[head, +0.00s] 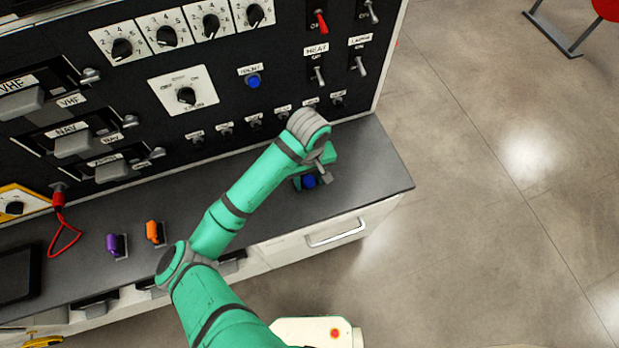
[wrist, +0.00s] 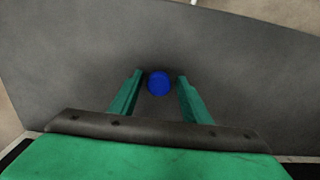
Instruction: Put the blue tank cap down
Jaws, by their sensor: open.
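The blue tank cap (head: 309,181) is on the dark grey worktop near its right end. In the wrist view the round blue top of the cap (wrist: 159,83) sits between my fingers, with a gap on each side. My gripper (wrist: 159,77) is open around it, pointing down at the worktop. In the head view my gripper (head: 311,184) is partly hidden by its own wrist. The contact under the cap is not clearly visible.
The worktop (head: 375,165) is clear to the right of my gripper. A black switch panel (head: 290,75) with knobs, levers and a blue button (head: 253,81) rises behind it. Purple (head: 113,243) and orange (head: 154,232) items stand to the left. A drawer handle (head: 336,232) is in front.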

